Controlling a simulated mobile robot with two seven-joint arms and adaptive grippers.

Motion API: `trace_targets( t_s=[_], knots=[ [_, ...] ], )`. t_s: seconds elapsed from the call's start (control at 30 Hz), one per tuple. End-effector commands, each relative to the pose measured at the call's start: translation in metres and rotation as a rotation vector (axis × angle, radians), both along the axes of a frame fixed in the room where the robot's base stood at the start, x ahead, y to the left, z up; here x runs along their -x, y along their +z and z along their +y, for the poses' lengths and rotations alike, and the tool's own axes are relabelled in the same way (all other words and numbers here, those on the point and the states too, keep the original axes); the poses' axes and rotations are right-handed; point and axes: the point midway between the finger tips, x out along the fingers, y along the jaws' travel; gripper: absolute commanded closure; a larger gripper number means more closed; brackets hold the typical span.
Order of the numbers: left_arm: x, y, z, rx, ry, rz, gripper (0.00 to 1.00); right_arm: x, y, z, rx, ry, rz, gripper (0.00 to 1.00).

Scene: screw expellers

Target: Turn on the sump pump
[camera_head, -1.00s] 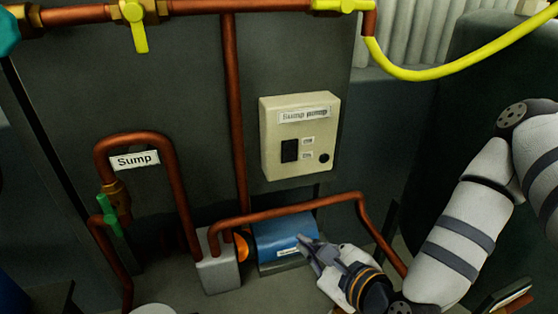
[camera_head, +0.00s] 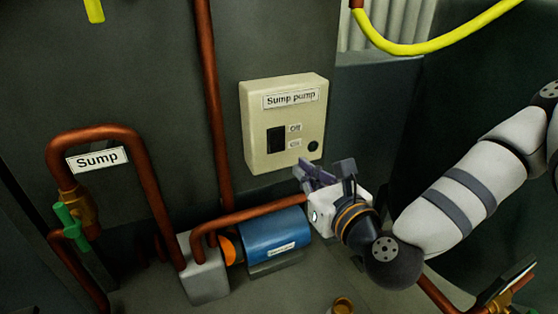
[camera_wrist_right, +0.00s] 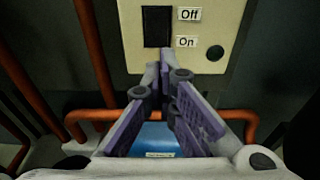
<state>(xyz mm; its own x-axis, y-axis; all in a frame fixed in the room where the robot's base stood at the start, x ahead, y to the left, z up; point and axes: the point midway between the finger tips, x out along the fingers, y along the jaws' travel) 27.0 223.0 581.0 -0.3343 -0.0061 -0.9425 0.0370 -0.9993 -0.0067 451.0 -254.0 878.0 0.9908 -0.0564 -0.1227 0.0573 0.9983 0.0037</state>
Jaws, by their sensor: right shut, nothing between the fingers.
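The cream "Sump pump" switch box (camera_head: 262,104) is on the dark wall. It has a black rocker switch (camera_head: 276,140) beside "Off" and "On" labels and a round dark button (camera_head: 313,146) at lower right. The right wrist view shows the rocker switch (camera_wrist_right: 157,27) and the button (camera_wrist_right: 215,53) close up. My right gripper (camera_head: 308,172) is shut and empty, just below the box's lower edge. Its fingertips (camera_wrist_right: 165,58) point up at the box, below the rocker. I cannot tell whether they touch it. My left gripper is not in view.
The blue pump motor (camera_head: 270,233) and copper pipes (camera_head: 215,120) lie below and left of the box. A green-handled valve (camera_head: 68,220) is on the pipe labelled "Sump" at left. A yellow hose (camera_head: 430,48) hangs at upper right.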

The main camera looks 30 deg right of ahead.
Motion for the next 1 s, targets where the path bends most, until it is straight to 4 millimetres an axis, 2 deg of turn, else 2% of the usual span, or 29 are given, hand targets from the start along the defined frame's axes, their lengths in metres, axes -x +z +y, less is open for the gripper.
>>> trace_targets(
  t_s=[0.03, 0.2, 0.4, 0.57, 0.83, 1.0],
  knots=[
    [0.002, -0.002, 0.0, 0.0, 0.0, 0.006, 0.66, -0.011, -0.005, -0.001, 0.007, 0.0, 0.004, 1.0],
    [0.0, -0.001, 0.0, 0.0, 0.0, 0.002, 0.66, -0.047, -0.002, -0.002, 0.006, 0.001, -0.004, 1.0],
    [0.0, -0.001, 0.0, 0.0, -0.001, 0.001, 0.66, -0.075, -0.006, -0.004, 0.005, 0.002, -0.003, 1.0],
    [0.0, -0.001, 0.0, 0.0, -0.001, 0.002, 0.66, -0.083, -0.007, -0.005, 0.004, 0.0, -0.001, 1.0],
    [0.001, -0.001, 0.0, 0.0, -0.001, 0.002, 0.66, -0.083, -0.008, -0.005, 0.003, 0.0, -0.001, 1.0],
    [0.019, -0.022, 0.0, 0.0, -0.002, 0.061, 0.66, -0.09, -0.025, -0.006, 0.005, -0.001, -0.055, 1.0]
  ],
)
